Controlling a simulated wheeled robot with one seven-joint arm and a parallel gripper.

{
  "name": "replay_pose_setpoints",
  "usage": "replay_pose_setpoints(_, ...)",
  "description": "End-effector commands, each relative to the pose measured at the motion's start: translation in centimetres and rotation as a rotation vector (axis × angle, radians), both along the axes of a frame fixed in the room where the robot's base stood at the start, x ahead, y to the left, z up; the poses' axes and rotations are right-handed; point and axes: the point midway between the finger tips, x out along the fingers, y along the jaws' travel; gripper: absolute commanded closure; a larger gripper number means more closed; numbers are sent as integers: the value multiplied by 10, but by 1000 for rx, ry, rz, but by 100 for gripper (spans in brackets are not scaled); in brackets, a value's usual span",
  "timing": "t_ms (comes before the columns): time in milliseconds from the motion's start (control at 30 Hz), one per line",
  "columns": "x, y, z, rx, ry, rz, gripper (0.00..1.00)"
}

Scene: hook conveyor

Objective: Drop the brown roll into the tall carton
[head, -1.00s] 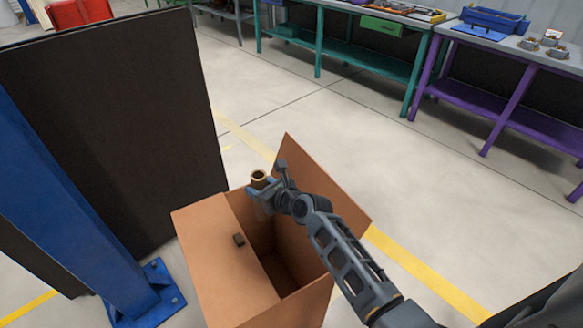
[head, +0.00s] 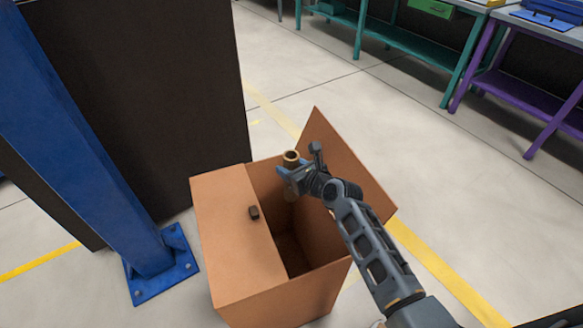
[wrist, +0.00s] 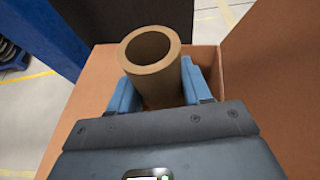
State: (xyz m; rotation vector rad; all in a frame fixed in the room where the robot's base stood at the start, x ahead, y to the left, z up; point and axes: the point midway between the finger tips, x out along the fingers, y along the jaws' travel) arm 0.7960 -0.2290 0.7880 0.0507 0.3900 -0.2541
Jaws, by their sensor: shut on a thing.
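The brown roll (wrist: 155,72) is a hollow cardboard tube. It stands roughly upright between the two blue fingers of my gripper (wrist: 153,88), which is shut on it. In the head view the roll's top (head: 291,158) shows above my gripper (head: 293,176), over the opening of the tall carton. Its lower part reaches down into the opening. The tall carton (head: 228,237) stands on the floor with one flap raised at the right and one panel folded over its left side. In the wrist view the carton's wall (wrist: 75,125) surrounds the roll. The carton's bottom is in shadow.
A blue post (head: 110,190) on a bolted foot and a dark panel (head: 150,100) stand left of the carton. Benches (head: 400,45) line the back. The floor right of the carton is clear.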

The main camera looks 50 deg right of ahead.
Motion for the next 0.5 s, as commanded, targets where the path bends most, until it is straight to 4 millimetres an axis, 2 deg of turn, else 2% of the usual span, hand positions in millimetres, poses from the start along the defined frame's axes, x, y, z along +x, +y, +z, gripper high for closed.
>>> replay_pose_setpoints(100, 0, 0, -8, -1, -1, -1, 82)
replay_pose_setpoints(400, 0, 0, -8, 0, 0, -1, 82)
replay_pose_setpoints(433, 0, 0, -8, 0, 0, -1, 51)
replay_pose_setpoints(500, 0, 0, -8, 0, 0, -1, 44)
